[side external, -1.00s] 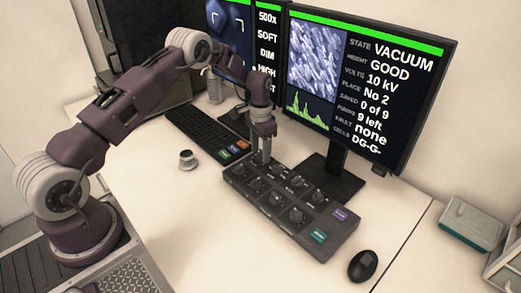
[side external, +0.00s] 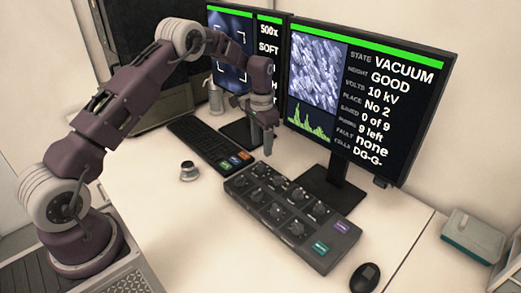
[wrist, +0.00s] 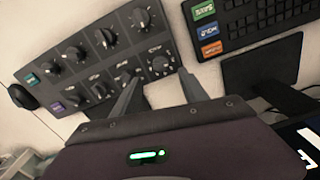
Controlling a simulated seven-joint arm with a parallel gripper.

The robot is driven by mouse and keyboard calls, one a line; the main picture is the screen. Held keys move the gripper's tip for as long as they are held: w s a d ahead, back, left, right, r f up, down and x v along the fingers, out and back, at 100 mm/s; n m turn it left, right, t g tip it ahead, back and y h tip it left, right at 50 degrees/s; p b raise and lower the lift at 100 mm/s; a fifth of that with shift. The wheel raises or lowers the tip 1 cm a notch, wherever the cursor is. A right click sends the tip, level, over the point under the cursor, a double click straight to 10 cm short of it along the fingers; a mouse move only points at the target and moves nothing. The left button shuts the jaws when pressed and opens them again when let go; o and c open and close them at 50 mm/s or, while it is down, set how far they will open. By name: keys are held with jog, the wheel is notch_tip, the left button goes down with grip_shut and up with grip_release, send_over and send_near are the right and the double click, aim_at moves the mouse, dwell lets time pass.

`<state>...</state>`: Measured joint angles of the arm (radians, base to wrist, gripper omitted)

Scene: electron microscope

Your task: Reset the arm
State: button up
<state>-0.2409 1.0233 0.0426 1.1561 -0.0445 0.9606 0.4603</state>
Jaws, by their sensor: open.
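My gripper (side external: 267,148) is in the air above the far end of the dark control panel (side external: 280,240). Its fingers point down and hold nothing. In the wrist view my gripper (wrist: 160,90) shows two grey fingers spread apart, with the knobbed panel (wrist: 120,62) beyond them. The fingertips look clear of the knobs. The panel has several black knobs, plus a green and a purple button at its near end.
A keyboard (side external: 200,138) with coloured keys lies behind the panel. A small round knob-like piece (side external: 189,170) stands on the desk. A left monitor (side external: 232,70) and a right monitor (side external: 318,80) stand behind.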

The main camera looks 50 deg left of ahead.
jog(key=s+d+r+t, duration=0.1)
jog(key=s+d+r, duration=0.25)
jog(key=r, duration=0.35)
jog(key=s+d+r+n+t, duration=0.15)
jog(key=s+r, duration=0.25)
jog(key=r, duration=0.4)
jog(key=s+d+r+m, duration=0.1)
jog(key=s+d+r, duration=0.25)
jog(key=r, duration=0.35)
jog(key=s+d+r+t, duration=0.1)
jog(key=s+d, duration=0.1)
jog(key=s, duration=1.1)
jog(key=s+d+r+n+t, duration=0.1)
jog(key=s+d+t, duration=0.1)
jog(key=s, duration=1)
jog(key=shift+s+d, duration=0.35)
jog(key=shift+d, duration=0.15)
jog(key=shift+n, duration=0.25)
